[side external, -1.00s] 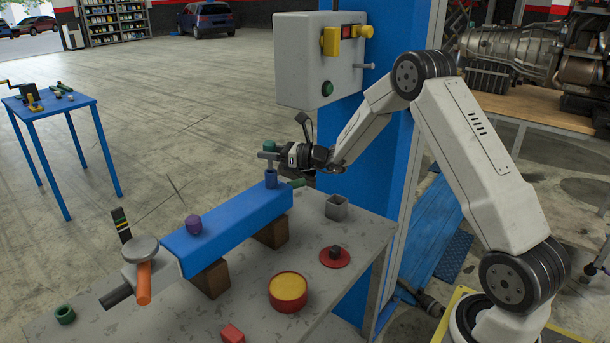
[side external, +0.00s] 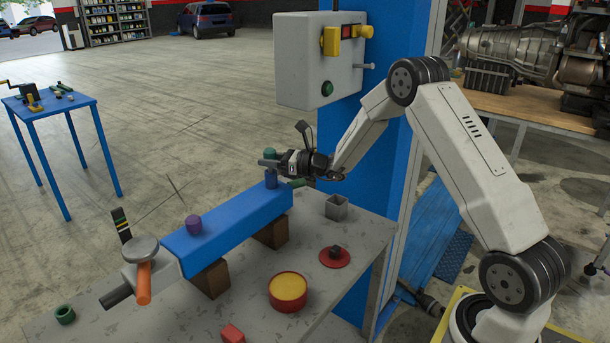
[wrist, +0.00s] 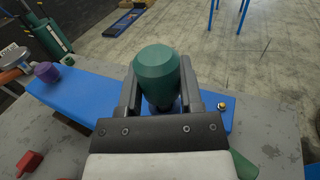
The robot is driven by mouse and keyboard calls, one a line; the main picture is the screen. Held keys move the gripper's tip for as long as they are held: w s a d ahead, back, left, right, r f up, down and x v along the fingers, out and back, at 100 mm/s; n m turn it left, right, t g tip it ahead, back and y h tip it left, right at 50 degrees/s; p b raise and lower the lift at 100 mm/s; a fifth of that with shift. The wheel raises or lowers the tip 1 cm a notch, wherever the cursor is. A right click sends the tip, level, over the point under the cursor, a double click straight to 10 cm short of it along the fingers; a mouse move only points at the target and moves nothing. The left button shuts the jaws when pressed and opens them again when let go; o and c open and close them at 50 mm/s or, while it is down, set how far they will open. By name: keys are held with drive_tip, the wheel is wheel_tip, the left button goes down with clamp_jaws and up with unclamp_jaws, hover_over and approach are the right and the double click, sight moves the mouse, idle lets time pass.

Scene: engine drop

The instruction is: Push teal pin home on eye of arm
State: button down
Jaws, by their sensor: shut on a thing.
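The teal pin (side external: 269,153) is upright over the far right end of the blue arm (side external: 225,230), directly above the blue eye (side external: 271,180). My gripper (side external: 268,162) is shut on the pin below its wide head, just above the eye. In the wrist view, the pin's head (wrist: 160,75) fills the space between the two dark fingers of my gripper (wrist: 160,92). The pin's lower part is hidden by the fingers, so I cannot tell how deep it sits in the eye.
A purple knob (side external: 193,224) stands on the arm's near end. Brown blocks (side external: 271,232) support the arm on the grey table (side external: 250,325). A grey square cup (side external: 336,208), a red disc (side external: 334,257) and a yellow-topped red tin (side external: 288,291) stand right of it.

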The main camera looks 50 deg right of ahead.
drive_tip(key=shift+f, duration=1.3)
drive_tip(key=shift+c, duration=0.9)
unclamp_jaws()
drive_tip(key=shift+s, duration=0.1)
drive_tip(key=v, duration=0.7)
drive_tip(key=shift+s+d, duration=0.15)
drive_tip(key=shift+s, duration=0.15)
